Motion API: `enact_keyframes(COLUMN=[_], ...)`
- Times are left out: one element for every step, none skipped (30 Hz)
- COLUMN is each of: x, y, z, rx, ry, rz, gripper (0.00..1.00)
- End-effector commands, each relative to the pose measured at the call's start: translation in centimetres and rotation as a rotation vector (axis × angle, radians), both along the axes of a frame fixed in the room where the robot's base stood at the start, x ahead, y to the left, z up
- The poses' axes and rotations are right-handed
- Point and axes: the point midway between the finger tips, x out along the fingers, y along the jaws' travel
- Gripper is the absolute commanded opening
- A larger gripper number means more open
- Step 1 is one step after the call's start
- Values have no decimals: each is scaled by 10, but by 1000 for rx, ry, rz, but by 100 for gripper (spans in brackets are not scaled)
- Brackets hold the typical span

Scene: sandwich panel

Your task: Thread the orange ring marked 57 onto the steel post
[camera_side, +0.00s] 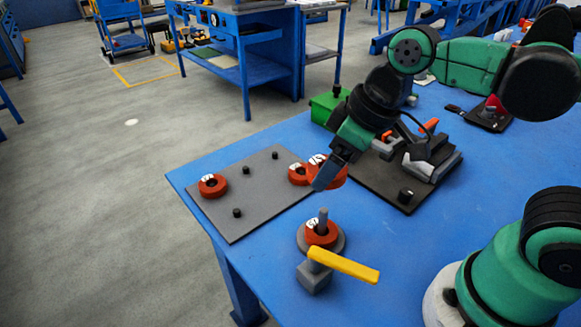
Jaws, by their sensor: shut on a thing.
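The steel post (323,215) stands upright on a round grey base (340,246) near the table's front edge. An orange-red ring (321,238) sits around the post, low on the base; its white label seems to read 57, though it is small and turned. My gripper (326,176) is shut on another orange-red ring (340,178), above and behind the post and apart from it. This held ring has a white label that I cannot read surely. The fingers hide part of it. A further ring (297,174) shows just left of the held one.
A grey panel (262,200) with short black pegs lies left; one orange-red ring (212,190) is on its left side. A yellow-handled clamp (343,265) stands in front of the post. A dark plate (385,187) with a fixture and a green box (327,105) lie behind.

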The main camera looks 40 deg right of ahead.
Motion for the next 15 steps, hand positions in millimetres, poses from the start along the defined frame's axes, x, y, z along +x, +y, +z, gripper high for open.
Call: enact_keyframes(x=[-2, -2, -3, -3, -3, -2, -2, -2, -2, -2, -3, -2, -2, -2, -2], y=[0, 0, 0, 0, 0, 0, 0, 0, 0, 0, 0, 0, 0, 0, 0], z=[-2, -4, -6, -8, -10, -13, -15, -18, -22, -25, -27, -31, -34, -36, -40], rx=[0, 0, 0, 0, 0, 0, 0, 0, 0, 0, 0, 0, 0, 0, 0], ry=[0, 0, 0, 0, 0, 0, 0, 0, 0, 0, 0, 0, 0, 0, 0], rz=[0, 0, 0, 0, 0, 0, 0, 0, 0, 0, 0, 0, 0, 0, 0], gripper=[19, 19, 19, 19, 19, 19, 19, 19, 19, 19, 19, 19, 19, 19, 19])
